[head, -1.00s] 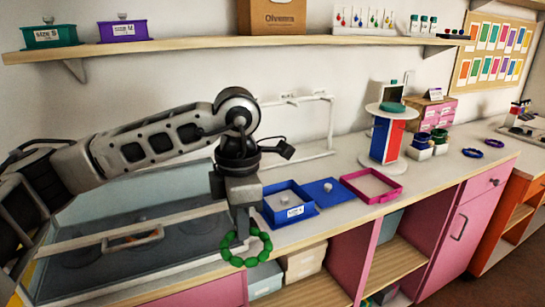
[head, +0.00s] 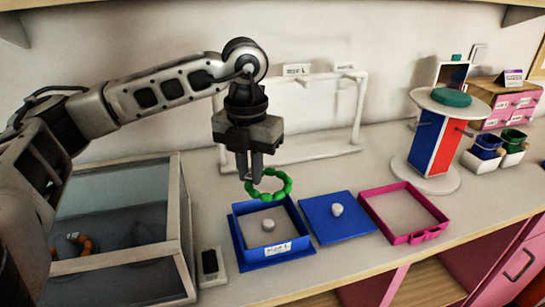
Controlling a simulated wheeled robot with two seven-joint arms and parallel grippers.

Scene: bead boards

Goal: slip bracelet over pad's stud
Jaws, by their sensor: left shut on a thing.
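My left gripper (head: 250,176) points down and is shut on the left side of a green beaded bracelet (head: 287,184). The bracelet hangs tilted above the back edge of an open blue box (head: 243,253). A grey pad (head: 285,232) lies inside this box, with a short grey stud (head: 268,225) at its middle. The bracelet is apart from the stud, above and behind it in the picture. The box has a white label on its front. My right gripper is not in view.
A blue lid (head: 343,230) with a grey knob and a pink tray (head: 404,237) lie right of the box. A white rack (head: 362,110) stands behind. A glass-sided case (head: 170,215) is at left, and a round stand (head: 433,180) at right.

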